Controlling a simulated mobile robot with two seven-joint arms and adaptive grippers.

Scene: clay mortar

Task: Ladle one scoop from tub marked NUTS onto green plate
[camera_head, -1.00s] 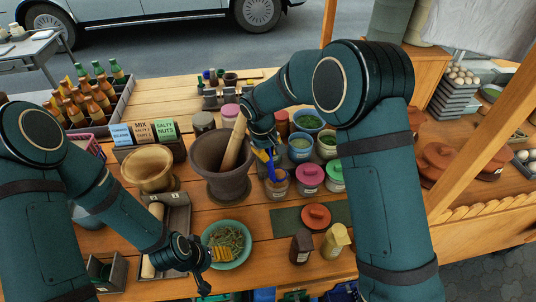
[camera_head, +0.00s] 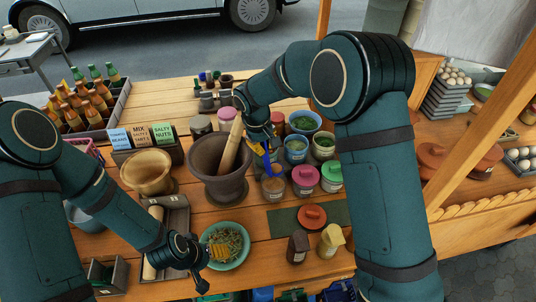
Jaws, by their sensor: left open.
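The green plate (camera_head: 243,258) holds greenish shreds and a yellow piece. My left gripper (camera_head: 202,280) is open and empty beside the plate's left edge. My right gripper (camera_head: 263,142) is shut on a blue ladle (camera_head: 267,161), which hangs down over an open tub (camera_head: 274,189) with a pale label. The label is too small to read, so I cannot tell whether it says NUTS. The ladle's bowl is at the tub's mouth; its contents cannot be made out.
A pink-lidded tub (camera_head: 306,175) and a green-lidded tub (camera_head: 331,174) stand right of the open tub. A large mortar (camera_head: 218,182) with a pestle stands to its left. Behind are bowls of greens (camera_head: 304,123). An orange lid (camera_head: 312,215) lies on a green mat (camera_head: 284,223) in front.

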